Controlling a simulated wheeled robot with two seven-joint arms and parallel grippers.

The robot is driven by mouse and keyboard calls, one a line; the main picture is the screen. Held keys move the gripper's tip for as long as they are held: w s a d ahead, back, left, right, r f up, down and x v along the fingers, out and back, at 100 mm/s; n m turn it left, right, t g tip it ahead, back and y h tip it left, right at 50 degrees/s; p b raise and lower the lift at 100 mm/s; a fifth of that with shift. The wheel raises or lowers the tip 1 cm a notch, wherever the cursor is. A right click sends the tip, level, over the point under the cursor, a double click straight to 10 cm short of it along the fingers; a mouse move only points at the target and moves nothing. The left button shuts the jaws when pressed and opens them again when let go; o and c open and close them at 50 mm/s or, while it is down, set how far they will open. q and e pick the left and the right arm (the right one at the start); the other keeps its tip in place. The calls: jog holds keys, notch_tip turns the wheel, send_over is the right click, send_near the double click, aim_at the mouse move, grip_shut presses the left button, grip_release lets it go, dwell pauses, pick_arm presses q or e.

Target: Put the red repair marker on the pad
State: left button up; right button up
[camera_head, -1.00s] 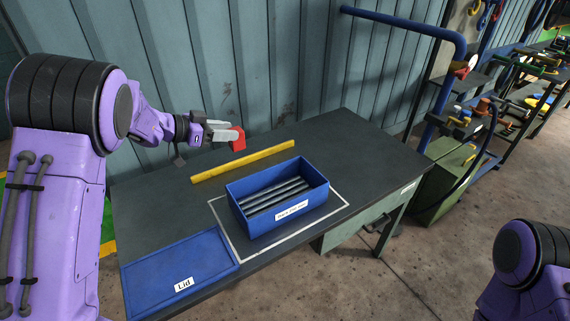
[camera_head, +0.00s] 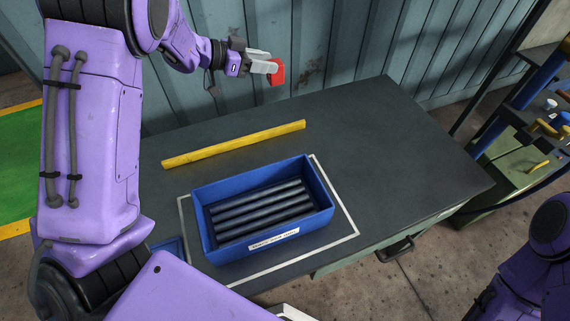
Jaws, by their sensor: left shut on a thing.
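The red repair marker (camera_head: 277,73) is a small red block above the far edge of the table, near the wall. My left gripper (camera_head: 268,67) is shut on it, with its pale fingers around the block's left side. The marker is held up, apart from the table. I cannot tell for sure which surface is the pad; a green floor area with a yellow border (camera_head: 18,160) shows at the far left. My right arm shows at the lower right, but its gripper is out of view.
A blue box (camera_head: 327,213) with several dark rods stands inside a white outline on the dark table (camera_head: 400,150). A yellow bar (camera_head: 235,144) lies behind it. The blue lid (camera_head: 170,245) is mostly hidden by my left arm. The table's right side is clear.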

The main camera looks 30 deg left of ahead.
pick_arm(q)
jog(key=f+b, duration=0.1)
jog(key=f, duration=0.1)
jog(key=w+f+b, duration=0.1)
jog(key=f, duration=0.1)
jog(key=f+b, duration=0.2)
jog(key=shift+w, duration=0.35)
jog(key=shift+w+r, duration=0.15)
jog(key=shift+w, duration=0.15)
notch_tip(320, 180, up, 4)
send_near(268, 78)
jog(key=s+d+f, duration=0.8)
jog(key=s+d, duration=0.1)
notch_tip(268, 78, down, 9)
jog(key=shift+f+b, duration=0.1)
jog(key=shift+b, duration=0.65)
jog(key=shift+a, duration=0.1)
pick_arm(e)
notch_tip(268, 78, down, 7)
jog(key=shift+s+r, duration=0.15)
pick_arm(q)
jog(key=shift+f, duration=0.1)
